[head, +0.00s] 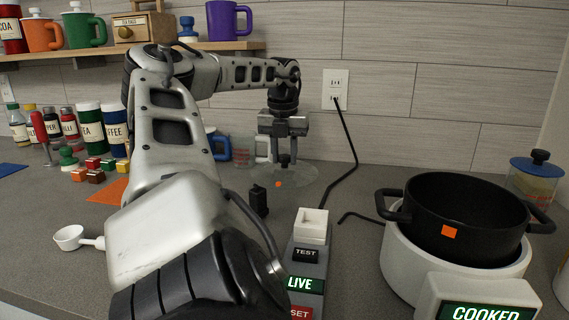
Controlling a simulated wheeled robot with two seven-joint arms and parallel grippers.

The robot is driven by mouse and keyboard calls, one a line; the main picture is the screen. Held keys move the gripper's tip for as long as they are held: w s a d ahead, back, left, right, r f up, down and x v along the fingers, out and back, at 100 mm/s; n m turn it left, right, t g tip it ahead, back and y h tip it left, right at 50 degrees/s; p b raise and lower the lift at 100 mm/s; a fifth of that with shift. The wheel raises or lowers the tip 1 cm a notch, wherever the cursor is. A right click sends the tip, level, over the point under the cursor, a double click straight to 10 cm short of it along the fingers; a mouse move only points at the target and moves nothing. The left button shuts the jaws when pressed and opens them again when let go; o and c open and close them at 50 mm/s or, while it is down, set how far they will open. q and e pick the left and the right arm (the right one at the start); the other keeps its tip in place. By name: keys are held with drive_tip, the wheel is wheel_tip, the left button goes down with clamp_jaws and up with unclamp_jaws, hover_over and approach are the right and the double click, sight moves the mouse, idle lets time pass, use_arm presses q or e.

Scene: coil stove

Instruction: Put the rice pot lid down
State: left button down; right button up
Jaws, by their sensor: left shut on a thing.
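My left gripper (285,151) reaches out over the back of the counter and points down. It is shut on the dark knob of a clear glass lid (300,176), which has a small orange mark. The lid is at or just above the counter; I cannot tell if it touches. The black rice pot (463,219) is uncovered and sits in a white cooker (400,268) on the right, with a "COOKED" sign (485,312) in front. My right gripper is not in view.
A black cord (350,150) runs from the wall outlet (335,89) past the lid. A grey unit with "TEST" and "LIVE" labels (305,283) stands in front. A measuring cup (243,150) and blue mug are behind the arm. Jars and blocks (92,163) crowd the left.

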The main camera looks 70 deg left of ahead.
sight(284, 156)
use_arm(q)
drive_tip(key=shift+f, duration=1.65)
drive_tip(key=c, duration=1.1)
unclamp_jaws()
drive_tip(key=r, duration=0.4)
drive_tip(key=d+r, duration=0.1)
drive_tip(key=r, duration=0.3)
drive_tip(key=r+p, duration=0.1)
drive_tip(key=r, duration=0.3)
drive_tip(key=shift+s+d+r, duration=0.15)
drive_tip(key=shift+s+d, duration=0.05)
drive_tip(key=shift+s, duration=0.1)
